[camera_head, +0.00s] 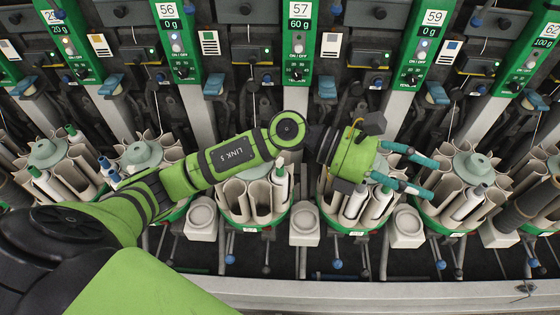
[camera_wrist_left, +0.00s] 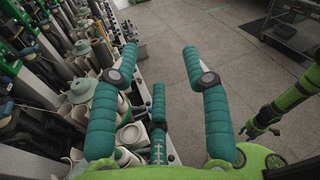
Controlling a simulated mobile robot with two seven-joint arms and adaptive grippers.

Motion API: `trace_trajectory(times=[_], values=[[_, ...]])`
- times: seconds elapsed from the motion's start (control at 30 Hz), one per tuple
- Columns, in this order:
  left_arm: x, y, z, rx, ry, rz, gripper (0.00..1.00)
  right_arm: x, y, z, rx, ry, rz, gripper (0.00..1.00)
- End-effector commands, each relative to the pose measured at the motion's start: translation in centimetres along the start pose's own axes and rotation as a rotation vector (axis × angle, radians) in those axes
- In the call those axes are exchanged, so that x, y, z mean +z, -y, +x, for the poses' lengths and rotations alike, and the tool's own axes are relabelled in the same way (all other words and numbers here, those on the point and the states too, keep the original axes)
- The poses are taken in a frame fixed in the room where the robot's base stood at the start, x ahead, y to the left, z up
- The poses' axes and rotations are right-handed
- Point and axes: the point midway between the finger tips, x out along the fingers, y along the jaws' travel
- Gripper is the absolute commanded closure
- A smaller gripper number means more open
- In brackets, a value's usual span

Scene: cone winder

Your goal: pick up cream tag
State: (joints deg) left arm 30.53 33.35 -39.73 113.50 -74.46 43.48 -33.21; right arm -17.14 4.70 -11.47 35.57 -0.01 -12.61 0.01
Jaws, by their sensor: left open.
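Small pale cards hang on the machine face between the numbered green panels in the head view. The one right of panel 57/60 (camera_head: 331,45) looks plainest and cream-white; I cannot tell for sure that it is the cream tag. My left gripper (camera_head: 433,178) is open and empty, its teal fingers pointing right above the bobbin magazines, well below and right of that card. In the left wrist view its spread fingers (camera_wrist_left: 160,60) hold nothing. At the right of that view is a green and black arm of mine, with its end (camera_wrist_left: 252,128) too small to read.
Round magazines of cream tubes (camera_head: 240,200) line the machine's front, with pale cups (camera_head: 304,222) between them. Blue-tipped levers (camera_head: 326,88) stick out below the panels. A metal rail (camera_head: 330,295) runs along the front. Open grey floor (camera_wrist_left: 215,35) lies beyond the fingers.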

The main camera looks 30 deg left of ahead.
Motion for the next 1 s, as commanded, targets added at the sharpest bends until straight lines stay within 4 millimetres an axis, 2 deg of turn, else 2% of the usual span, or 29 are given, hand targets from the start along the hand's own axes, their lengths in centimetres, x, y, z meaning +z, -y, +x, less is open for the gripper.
trace_trajectory(times=[0.03, 0.07, 0.1, 0.17, 0.2, 0.3, 0.4, 0.5, 0.63, 0.87, 1.0], values=[[-2.4, -1.3, -1.1, 0.008, -0.187, 0.121, 0.53, 0.1, 0.1, 0.0, -0.001, 0.001, 0.000, 0.60], [-3.9, -2.1, -1.9, 0.009, -0.300, 0.181, 0.53, 0.1, 0.1, 0.0, -0.001, 0.001, 0.000, 0.60], [-5.7, -3.4, -3.6, 0.017, -0.449, 0.252, 0.53, 0.1, 0.1, 0.0, -0.002, 0.002, 0.000, 0.60], [-7.9, -5.5, -6.8, 0.031, -0.668, 0.336, 0.53, 0.1, 0.2, 0.0, -0.003, 0.002, 0.000, 0.60], [-8.9, -6.8, -9.3, 0.043, -0.805, 0.375, 0.53, 0.1, 0.2, 0.0, -0.003, 0.002, 0.000, 0.60], [-10.0, -9.4, -15.8, 0.077, -1.101, 0.423, 0.53, 0.1, 0.3, 0.0, -0.004, 0.002, 0.000, 0.60], [-9.8, -10.8, -21.1, 0.106, -1.315, 0.421, 0.53, 0.1, 0.4, 0.0, -0.005, 0.002, 0.001, 0.60], [-9.3, -11.3, -24.4, 0.125, -1.442, 0.404, 0.53, 0.1, 0.4, 0.0, -0.005, 0.002, 0.001, 0.60], [-9.6, -11.5, -26.0, 0.130, -1.506, 0.387, 0.53, 0.1, 0.4, -0.6, -0.005, 0.002, 0.001, 0.60], [-11.8, -12.3, -25.8, 0.128, -1.506, 0.385, 0.53, -0.1, 0.3, -2.4, -0.005, 0.002, 0.001, 0.60], [-13.9, -13.1, -25.5, 0.128, -1.506, 0.384, 0.53, -0.2, 0.3, -3.7, -0.005, 0.002, 0.001, 0.60]])
